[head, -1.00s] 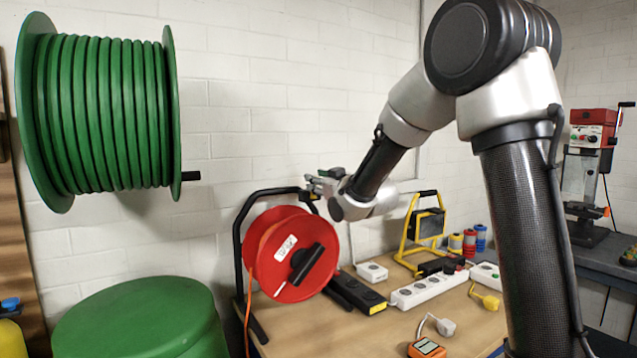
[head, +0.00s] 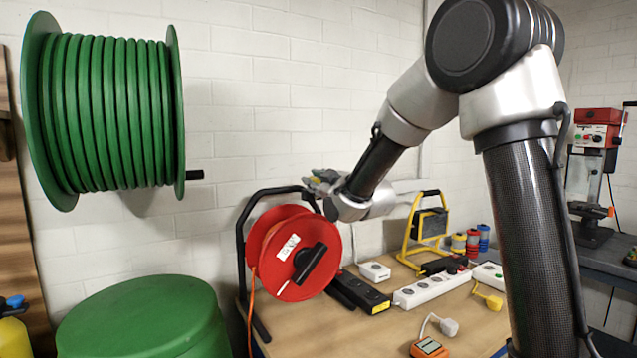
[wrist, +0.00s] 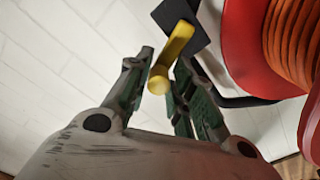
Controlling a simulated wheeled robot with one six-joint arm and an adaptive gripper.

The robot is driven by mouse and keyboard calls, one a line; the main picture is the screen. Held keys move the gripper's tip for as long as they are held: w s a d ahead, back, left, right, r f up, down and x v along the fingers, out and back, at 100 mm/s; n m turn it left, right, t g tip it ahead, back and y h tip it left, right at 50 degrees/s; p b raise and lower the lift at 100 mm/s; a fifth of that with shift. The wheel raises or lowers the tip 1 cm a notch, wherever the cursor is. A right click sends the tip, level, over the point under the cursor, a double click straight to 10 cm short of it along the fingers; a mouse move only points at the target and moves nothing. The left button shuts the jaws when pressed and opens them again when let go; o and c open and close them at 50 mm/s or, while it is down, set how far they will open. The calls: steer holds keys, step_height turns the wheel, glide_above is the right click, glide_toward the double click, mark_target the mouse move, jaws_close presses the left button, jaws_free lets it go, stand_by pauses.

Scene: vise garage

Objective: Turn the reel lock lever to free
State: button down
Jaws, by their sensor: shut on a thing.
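The red cable reel (head: 265,250) stands on the workbench in a black tubular frame (head: 240,232), and it also shows at the right of the wrist view (wrist: 240,45) with orange cable wound on it. The yellow lock lever (wrist: 177,45) sticks out from a black block (wrist: 172,14) on the frame. My gripper (wrist: 158,78) is shut on the lever, with its rounded end between the fingertips. In the head view my gripper (head: 318,180) is at the top right corner of the frame. The lever is hard to make out there.
A green hose reel (head: 110,115) hangs on the wall at left above a green drum (head: 140,320). Power strips (head: 430,290), a yellow work lamp (head: 425,230) and an orange meter (head: 429,347) lie right of the reel on the bench (head: 350,335).

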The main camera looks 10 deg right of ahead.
steer(key=a+f+n, duration=0.1)
steer(key=n, duration=0.5)
steer(key=a+f+n, duration=0.1)
steer(key=n, duration=0.2)
steer(key=shift+s+a+f+n, duration=0.3)
steer(key=shift+s+f+n, duration=0.05)
steer(key=shift+s+n, duration=0.05)
stand_by(0.4)
steer(key=c, duration=1.3)
jaws_free()
steer(key=shift+f, duration=0.1)
step_height(320, 180, up, 10)
